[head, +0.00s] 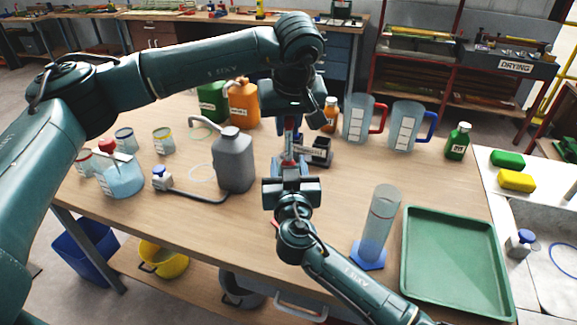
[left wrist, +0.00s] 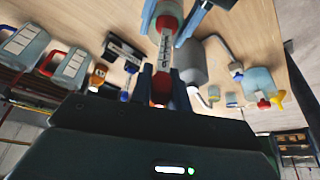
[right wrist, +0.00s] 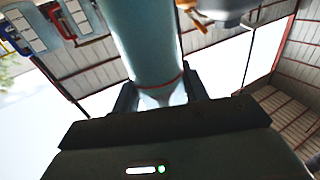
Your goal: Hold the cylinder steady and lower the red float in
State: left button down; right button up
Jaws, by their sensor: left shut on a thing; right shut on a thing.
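My left gripper (head: 289,112) points down and is shut on the upper end of the red float (head: 288,138). The float is slim and upright, with red parts and a pale, marked strip, clear in the left wrist view (left wrist: 165,50). Its lower end is close to my right gripper (head: 290,178). In the right wrist view, my right gripper is shut on a pale teal cylinder (right wrist: 155,45) with a thin red ring. In the head view, my right gripper and wrist hide most of this cylinder. I cannot tell whether the float's tip is inside its mouth.
Another clear cylinder (head: 375,230) with a red ring and blue base stands at the right, beside a green tray (head: 408,255). A grey jerrycan (head: 234,162) stands close left of the grippers. Two jugs (head: 358,120) and a dark stand (head: 320,152) are behind.

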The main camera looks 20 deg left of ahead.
aim_at(288, 141)
pick_arm(q)
jog(key=shift+f, duration=2.05)
jog(key=c, duration=1.3)
grip_release()
jog(key=shift+o, duration=0.2)
jog(key=v, duration=1.2)
jog(key=shift+s+d+f, duration=0.1)
